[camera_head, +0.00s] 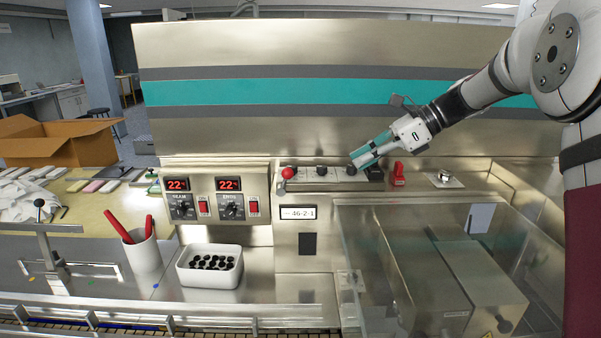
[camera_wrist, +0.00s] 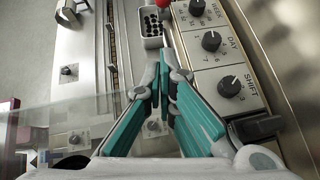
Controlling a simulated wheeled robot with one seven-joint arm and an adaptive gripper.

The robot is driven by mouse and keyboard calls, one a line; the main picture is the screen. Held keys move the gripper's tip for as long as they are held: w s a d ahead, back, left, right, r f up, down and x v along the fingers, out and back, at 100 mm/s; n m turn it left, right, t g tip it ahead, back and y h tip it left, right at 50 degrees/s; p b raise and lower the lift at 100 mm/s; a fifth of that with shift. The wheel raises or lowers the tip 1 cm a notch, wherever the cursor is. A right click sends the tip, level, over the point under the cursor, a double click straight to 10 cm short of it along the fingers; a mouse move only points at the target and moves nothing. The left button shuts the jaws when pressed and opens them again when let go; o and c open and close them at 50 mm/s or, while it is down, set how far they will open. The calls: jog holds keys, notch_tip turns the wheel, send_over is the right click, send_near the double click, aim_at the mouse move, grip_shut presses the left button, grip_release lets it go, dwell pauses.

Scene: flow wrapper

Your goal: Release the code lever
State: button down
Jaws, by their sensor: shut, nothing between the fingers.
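The code panel (camera_head: 305,184) has three black knobs, marked WEEK (camera_wrist: 197,7), DAY (camera_wrist: 211,41) and SHIFT (camera_wrist: 229,86) in the wrist view. A red ball knob (camera_head: 288,173) stands at the panel's left end, and it also shows at the top of the wrist view (camera_wrist: 171,22). A black block (camera_head: 375,174) is at the right end; I cannot tell which is the code lever. My gripper (camera_head: 356,163), with teal fingers, is shut and empty over the panel's right part, by the SHIFT knob. In the wrist view its fingertips (camera_wrist: 164,66) point toward the red ball, apart from it.
Below the panel, a small display (camera_head: 298,212) reads about 46-2-1. A red switch (camera_head: 398,174) and a round knob (camera_head: 445,177) are to the right. A clear guard (camera_head: 375,250) covers the lower right. A white bin of black pieces (camera_head: 209,279) and a pen cup (camera_head: 143,255) stand left.

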jog(key=a+r+p+x, duration=0.1)
jog(key=r+p+x, duration=0.1)
jog(key=x, duration=1)
jog(key=shift+w+a+f+p, duration=0.2)
jog(key=shift+a+p, duration=0.1)
jog(key=shift+a, duration=0.35)
